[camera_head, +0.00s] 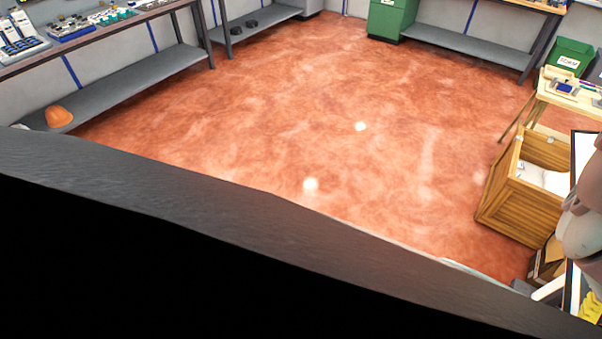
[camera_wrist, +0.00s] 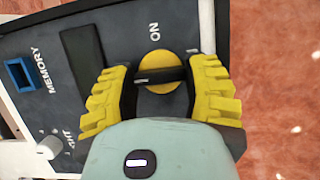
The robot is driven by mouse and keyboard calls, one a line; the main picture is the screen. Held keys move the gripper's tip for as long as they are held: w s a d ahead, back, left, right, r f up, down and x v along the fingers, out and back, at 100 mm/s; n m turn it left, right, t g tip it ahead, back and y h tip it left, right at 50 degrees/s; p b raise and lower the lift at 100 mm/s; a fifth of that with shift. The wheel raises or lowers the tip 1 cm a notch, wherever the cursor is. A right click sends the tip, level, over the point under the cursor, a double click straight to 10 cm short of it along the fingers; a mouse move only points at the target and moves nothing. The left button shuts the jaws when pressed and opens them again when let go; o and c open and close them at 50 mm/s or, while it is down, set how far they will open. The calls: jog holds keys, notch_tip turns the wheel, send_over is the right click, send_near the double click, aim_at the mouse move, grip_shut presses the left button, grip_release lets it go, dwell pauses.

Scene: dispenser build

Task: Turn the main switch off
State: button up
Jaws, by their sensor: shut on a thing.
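The main switch (camera_wrist: 158,66) is a yellow disc with a black bar handle on a dark panel (camera_wrist: 98,22) in the wrist view. An "ON" label is printed beyond the disc. The bar lies crosswise in the picture, pointing at a finger at each end. My gripper (camera_wrist: 162,76) has yellow ribbed fingers, one on each side of the switch, and is shut on its handle. The near edge of the disc is close to the gripper's pale body.
The panel also carries a "MEMORY" label, a blue-framed socket (camera_wrist: 20,74) and a light knob (camera_wrist: 48,147). In the head view, a wooden crate (camera_head: 510,206) stands at right, workbenches line the walls, and the reddish floor (camera_head: 300,120) between is clear.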

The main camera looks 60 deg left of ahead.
dwell(0.5)
jog(key=o, duration=1.2)
jog(key=v, duration=1.2)
